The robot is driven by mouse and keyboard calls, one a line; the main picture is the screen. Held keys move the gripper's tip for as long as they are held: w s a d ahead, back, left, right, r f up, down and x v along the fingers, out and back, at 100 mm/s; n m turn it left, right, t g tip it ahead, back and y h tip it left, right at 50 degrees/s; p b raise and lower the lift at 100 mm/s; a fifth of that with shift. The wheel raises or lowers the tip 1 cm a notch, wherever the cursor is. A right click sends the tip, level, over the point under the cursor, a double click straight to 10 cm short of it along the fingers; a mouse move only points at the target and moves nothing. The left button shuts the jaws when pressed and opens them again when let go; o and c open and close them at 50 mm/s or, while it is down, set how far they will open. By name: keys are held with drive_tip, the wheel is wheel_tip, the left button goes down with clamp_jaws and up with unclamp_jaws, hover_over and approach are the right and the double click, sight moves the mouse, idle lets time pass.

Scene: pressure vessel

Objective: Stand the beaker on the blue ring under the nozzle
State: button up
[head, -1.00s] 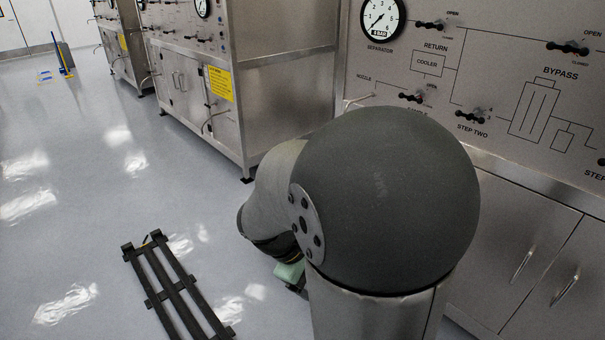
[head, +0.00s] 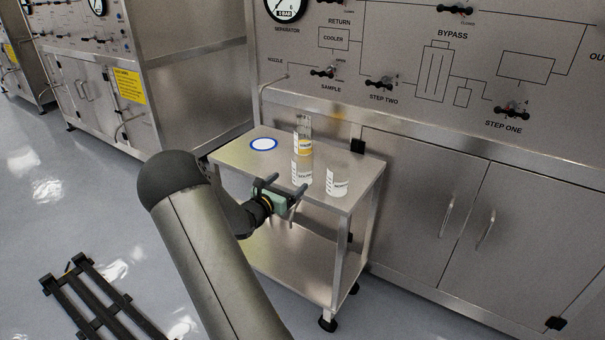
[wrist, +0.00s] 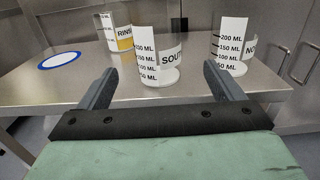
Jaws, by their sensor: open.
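Three clear beakers stand upright on the steel cart's top. The SOUTH beaker (head: 301,171) is nearest my gripper; it also shows in the wrist view (wrist: 150,58). The blue ring (head: 252,146) with a white centre lies empty at the cart's back left.
The cart top (head: 232,154) is clear between the ring and the beakers. A steel panel with black valve handles (head: 324,72) and cabinet doors (head: 410,190) stands behind. A black rack-like frame (head: 85,305) lies on the floor at left.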

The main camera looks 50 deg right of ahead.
sight(303, 169)
drive_tip(key=d, duration=0.3)
drive_tip(key=w+d, duration=0.1)
drive_tip(key=d, duration=0.5)
drive_tip(key=shift+w+d+f+p, duration=0.15)
drive_tip(key=shift+w+d+p, duration=0.05)
drive_tip(key=shift+d+p, duration=0.2)
drive_tip(key=c, duration=1.1)
drive_tip(key=shift+c, duration=0.4)
drive_tip(key=shift+r, duration=0.2)
